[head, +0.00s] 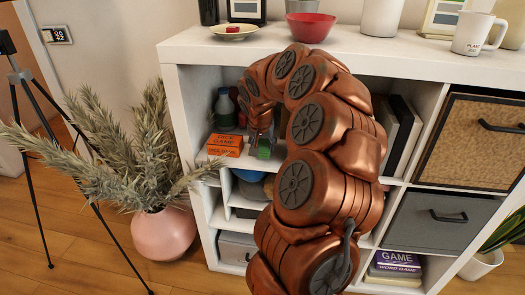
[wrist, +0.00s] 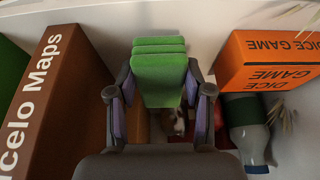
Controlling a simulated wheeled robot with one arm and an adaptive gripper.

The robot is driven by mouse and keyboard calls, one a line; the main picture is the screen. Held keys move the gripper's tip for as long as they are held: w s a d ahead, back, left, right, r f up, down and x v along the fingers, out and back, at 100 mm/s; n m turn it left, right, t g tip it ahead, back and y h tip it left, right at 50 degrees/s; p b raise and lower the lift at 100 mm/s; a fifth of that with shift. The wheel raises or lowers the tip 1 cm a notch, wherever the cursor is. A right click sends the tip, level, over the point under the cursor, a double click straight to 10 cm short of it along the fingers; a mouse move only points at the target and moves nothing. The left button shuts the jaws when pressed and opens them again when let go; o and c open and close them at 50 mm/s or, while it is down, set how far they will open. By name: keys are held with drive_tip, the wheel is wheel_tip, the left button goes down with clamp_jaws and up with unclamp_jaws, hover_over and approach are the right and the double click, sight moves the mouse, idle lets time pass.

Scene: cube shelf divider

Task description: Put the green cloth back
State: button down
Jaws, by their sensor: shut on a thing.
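The green cloth (wrist: 160,78) is a folded, layered bundle in the middle of the wrist view. My gripper (wrist: 158,92) is shut on it, one finger on each side. In the head view the green cloth (head: 264,150) shows as a small patch below my gripper (head: 260,137), at the upper middle-left compartment of the white cube shelf (head: 190,110). It is just right of the orange dice game boxes. Whether the cloth touches the shelf board cannot be told. My arm covers much of the shelf's middle.
Orange dice game boxes (wrist: 265,60) and a grey-green bottle (wrist: 248,125) stand close on the right in the wrist view. A brown Maps book or box (wrist: 55,95) is on the left. On the shelf top are a red bowl (head: 311,27) and a white mug (head: 474,36).

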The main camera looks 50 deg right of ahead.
drive_tip(key=shift+f+b, duration=0.3)
drive_tip(key=shift+f, duration=0.8)
drive_tip(key=shift+c, duration=2.3)
unclamp_jaws()
drive_tip(key=shift+f+p, duration=0.1)
drive_tip(key=shift+p, duration=0.35)
drive_tip(key=a+v, duration=0.1)
drive_tip(key=v, duration=0.6)
drive_tip(key=s+a+n+y, duration=0.1)
drive_tip(key=s+a+n, duration=0.2)
drive_tip(key=a, duration=0.9)
drive_tip(key=s+a+f+n+g+y, duration=0.1)
drive_tip(key=s+a+n, duration=0.3)
drive_tip(key=s+a, duration=0.6)
drive_tip(key=s+a+f+n+g+y, duration=0.1)
drive_tip(key=s+a+f+n+g, duration=0.2)
drive_tip(key=s+a, duration=0.8)
drive_tip(key=s+n+g, duration=0.1)
drive_tip(key=s, duration=0.3)
drive_tip(key=shift+a+f+y, duration=0.25)
drive_tip(key=shift+f+y, duration=0.05)
drive_tip(key=shift+f, duration=0.05)
